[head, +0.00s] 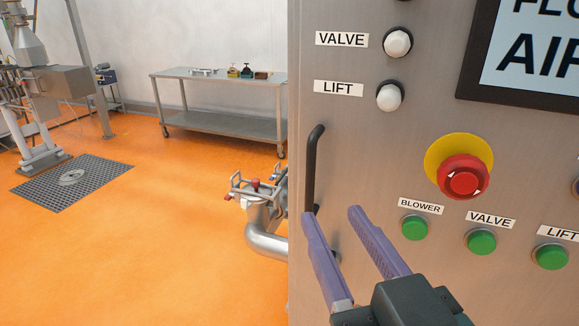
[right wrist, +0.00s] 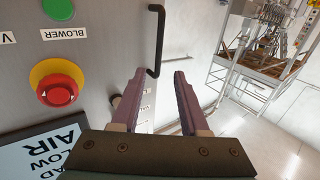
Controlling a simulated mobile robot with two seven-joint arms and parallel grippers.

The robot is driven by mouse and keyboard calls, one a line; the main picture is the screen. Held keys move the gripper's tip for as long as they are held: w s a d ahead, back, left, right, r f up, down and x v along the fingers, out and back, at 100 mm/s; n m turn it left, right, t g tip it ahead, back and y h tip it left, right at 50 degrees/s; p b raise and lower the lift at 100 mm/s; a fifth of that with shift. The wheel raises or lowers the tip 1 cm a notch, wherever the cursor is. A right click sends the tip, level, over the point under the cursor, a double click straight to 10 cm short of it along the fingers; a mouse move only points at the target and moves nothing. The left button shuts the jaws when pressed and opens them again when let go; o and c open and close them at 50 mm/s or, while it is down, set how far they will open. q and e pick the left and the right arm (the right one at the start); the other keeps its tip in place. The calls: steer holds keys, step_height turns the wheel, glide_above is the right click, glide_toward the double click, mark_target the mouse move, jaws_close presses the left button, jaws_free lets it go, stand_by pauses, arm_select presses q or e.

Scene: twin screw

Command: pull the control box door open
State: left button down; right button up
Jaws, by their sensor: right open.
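The control box door (head: 390,150) is a grey metal panel filling the right of the head view. It looks closed. Its black bar handle (head: 313,165) stands upright near the panel's left edge. My right gripper (head: 331,213) is open and empty, with purple fingers pointing toward the panel near the handle's lower part. In the head view the left finger overlaps the handle's lower end. In the right wrist view, the handle (right wrist: 160,35) appears beyond the gap between the fingertips (right wrist: 160,73). I cannot tell whether they touch. My left gripper is not in view.
The panel carries a red emergency button (head: 463,177), green buttons (head: 481,242), white lamps (head: 397,42) and a screen (head: 530,50). Left of the box, a pipe fitting (head: 262,215) stands close. A metal table (head: 225,80) is farther back. The orange floor between is open.

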mark_target(313, 175)
steer(key=x, duration=0.8)
steer(key=shift+w+p, duration=0.3)
steer(key=shift+w, duration=0.15)
jaws_close()
steer(key=shift+d, duration=0.1)
stand_by(0.8)
